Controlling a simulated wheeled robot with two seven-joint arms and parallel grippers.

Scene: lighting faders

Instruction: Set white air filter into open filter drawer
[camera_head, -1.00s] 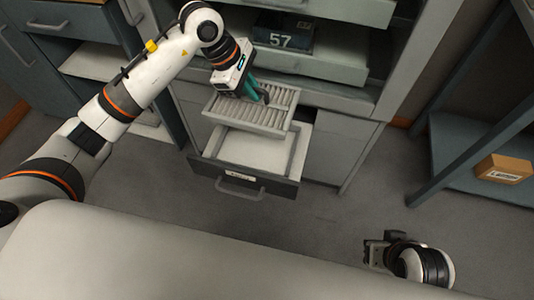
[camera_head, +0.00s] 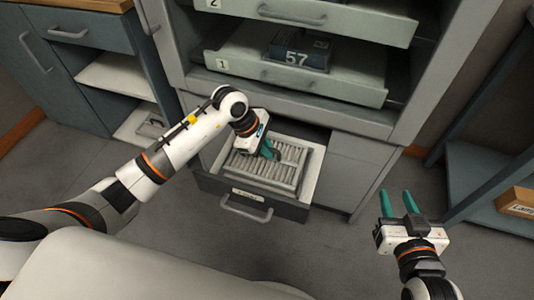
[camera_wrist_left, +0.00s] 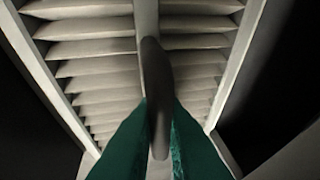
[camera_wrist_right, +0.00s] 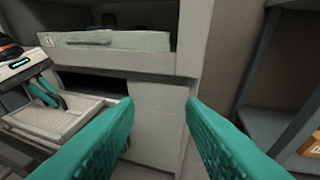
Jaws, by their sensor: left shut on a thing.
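The white air filter (camera_head: 285,170), a pleated panel in a pale frame, lies inside the outline of the open filter drawer (camera_head: 315,172). Whether it rests on the drawer floor I cannot tell. My left gripper (camera_head: 270,152) is shut on the filter's dark handle, which shows between the teal fingers in the left wrist view (camera_wrist_left: 158,105). The filter's pleats (camera_wrist_left: 95,75) fill that view. My right gripper (camera_head: 399,202) is open and empty, well to the right of the drawer. The right wrist view shows the filter (camera_wrist_right: 50,118) at left, partly hidden by a finger.
Above the drawer, a pulled-out shelf tray marked 1 (camera_head: 350,85) holds a dark box marked 57 (camera_head: 300,54). Another tray marked 2 (camera_head: 350,22) is higher up. A blue-grey shelf with a cardboard box (camera_head: 517,203) stands at right. The floor before the drawer is clear.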

